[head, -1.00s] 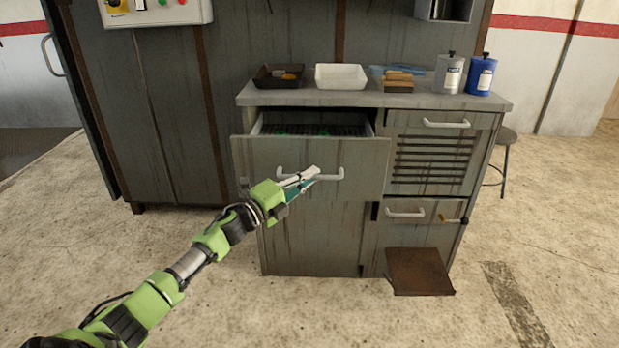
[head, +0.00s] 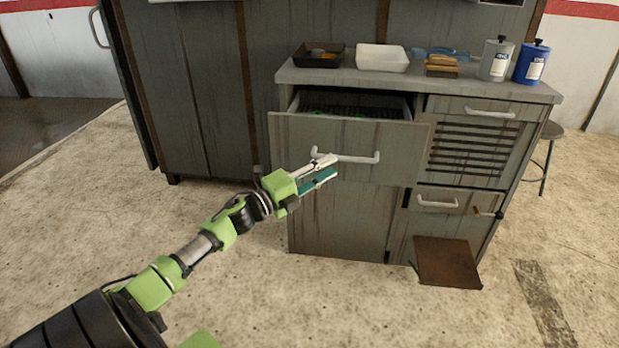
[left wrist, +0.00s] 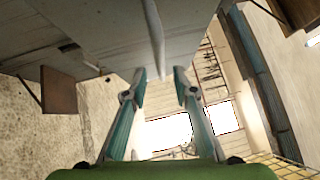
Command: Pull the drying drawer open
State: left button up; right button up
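The upper left drawer (head: 348,145) of the grey cabinet stands partly open, with a dark rack and green bits inside. Its white handle (head: 346,158) runs across the front. No label shows which drawer is the drying drawer; the upper right one (head: 468,150) has a slatted front and is shut. My right gripper is not in view.
A lower right drawer (head: 447,200) is shut, and a brown panel (head: 447,262) sticks out below it. The cabinet top (head: 400,83) holds a dark tray (head: 319,55), a white tray (head: 383,58) and two canisters. The floor left and in front is clear.

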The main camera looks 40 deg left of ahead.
pick_arm(q)
jog(key=v, duration=0.5)
jog(key=shift+s+a, duration=0.1)
jog(key=shift+s, duration=0.2)
